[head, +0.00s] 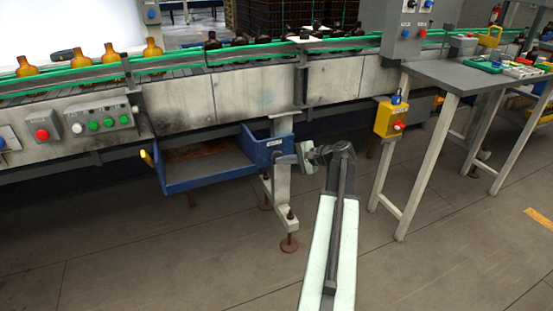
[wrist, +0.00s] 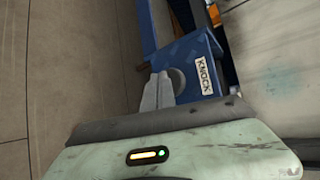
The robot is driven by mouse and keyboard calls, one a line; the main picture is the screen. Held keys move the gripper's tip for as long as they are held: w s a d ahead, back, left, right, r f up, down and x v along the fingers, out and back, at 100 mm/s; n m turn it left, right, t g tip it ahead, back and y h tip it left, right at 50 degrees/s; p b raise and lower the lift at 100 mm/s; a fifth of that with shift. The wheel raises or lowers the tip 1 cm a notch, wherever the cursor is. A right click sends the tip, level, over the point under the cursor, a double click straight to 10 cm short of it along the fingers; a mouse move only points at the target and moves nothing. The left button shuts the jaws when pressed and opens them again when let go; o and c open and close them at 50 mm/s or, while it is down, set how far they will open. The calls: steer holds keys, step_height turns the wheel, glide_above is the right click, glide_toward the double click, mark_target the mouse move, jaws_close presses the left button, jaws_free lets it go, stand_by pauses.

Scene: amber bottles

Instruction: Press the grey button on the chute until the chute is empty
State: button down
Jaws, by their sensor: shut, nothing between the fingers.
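The blue chute (head: 225,176) hangs below the conveyor in the head view. Its inside shows a brown, worn floor, and I see no bottle on the visible part; the near wall hides some of it. In the wrist view its end wall (wrist: 203,62) carries a label reading KNOCK. The round grey button (wrist: 178,80) is on that wall beside the label, partly covered by my fingers. My gripper (wrist: 160,76) is shut and empty, its fingertips at the button's edge in the picture. Whether they touch it I cannot tell. The head view shows my gripper (head: 303,156) just right of the chute's end.
Amber bottles (head: 110,53) stand on the conveyor behind a green rail. A control box (head: 100,119) with buttons is on the conveyor's left side. A conveyor leg (head: 282,190) stands near my gripper. A yellow box (head: 391,118) hangs by the grey table (head: 470,76).

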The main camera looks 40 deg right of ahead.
steer(key=shift+w+d, duration=0.3)
steer(key=shift+w, duration=0.4)
stand_by(0.6)
steer(key=shift+s+a, duration=0.25)
steer(key=shift+s, duration=0.35)
steer(key=shift+s+a, duration=0.25)
steer(key=shift+s, duration=0.35)
steer(key=shift+s, duration=0.1)
steer(key=s, duration=0.1)
steer(key=s+a, duration=0.1)
steer(key=s, duration=0.2)
steer(key=shift+s+a, duration=0.25)
steer(key=shift+a, duration=0.15)
stand_by(0.3)
